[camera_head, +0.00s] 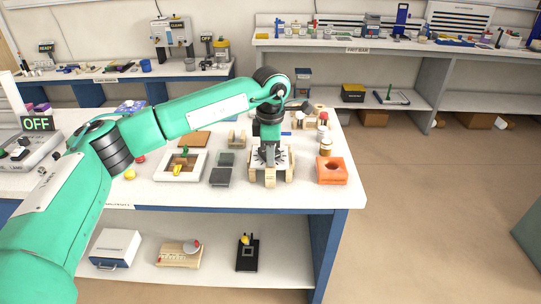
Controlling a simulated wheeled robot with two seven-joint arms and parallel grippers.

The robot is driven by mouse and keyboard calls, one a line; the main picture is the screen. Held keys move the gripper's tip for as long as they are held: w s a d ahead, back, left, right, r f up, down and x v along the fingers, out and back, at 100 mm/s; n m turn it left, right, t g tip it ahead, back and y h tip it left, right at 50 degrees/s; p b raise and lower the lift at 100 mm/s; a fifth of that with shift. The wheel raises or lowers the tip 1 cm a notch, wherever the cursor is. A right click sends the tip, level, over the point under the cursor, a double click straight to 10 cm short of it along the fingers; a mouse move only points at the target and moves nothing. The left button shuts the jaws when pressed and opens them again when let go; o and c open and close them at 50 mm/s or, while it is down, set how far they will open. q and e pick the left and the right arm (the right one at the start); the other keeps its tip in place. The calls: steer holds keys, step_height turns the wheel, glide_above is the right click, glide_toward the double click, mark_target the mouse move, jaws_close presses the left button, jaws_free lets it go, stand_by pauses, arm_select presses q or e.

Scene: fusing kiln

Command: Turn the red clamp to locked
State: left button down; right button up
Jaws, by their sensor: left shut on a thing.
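My left gripper (270,165) points down over the front right part of the near table. It is shut on what looks like a pale wooden piece (270,179), whose parts show below and beside it; the gripper hides the contact. I cannot make out a red clamp for certain. My right gripper is not in view.
The table's right edge is close by; the floor (430,220) beyond is clear.

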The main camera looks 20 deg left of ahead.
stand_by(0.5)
arm_select(q)
steer(key=c, duration=1.2)
jaws_free()
steer(key=shift+c, duration=0.2)
steer(key=shift+r, duration=0.3)
step_height(320, 180, up, 13)
steer(key=b, duration=0.1)
steer(key=shift+r+b, duration=0.15)
steer(key=shift+b, duration=0.2)
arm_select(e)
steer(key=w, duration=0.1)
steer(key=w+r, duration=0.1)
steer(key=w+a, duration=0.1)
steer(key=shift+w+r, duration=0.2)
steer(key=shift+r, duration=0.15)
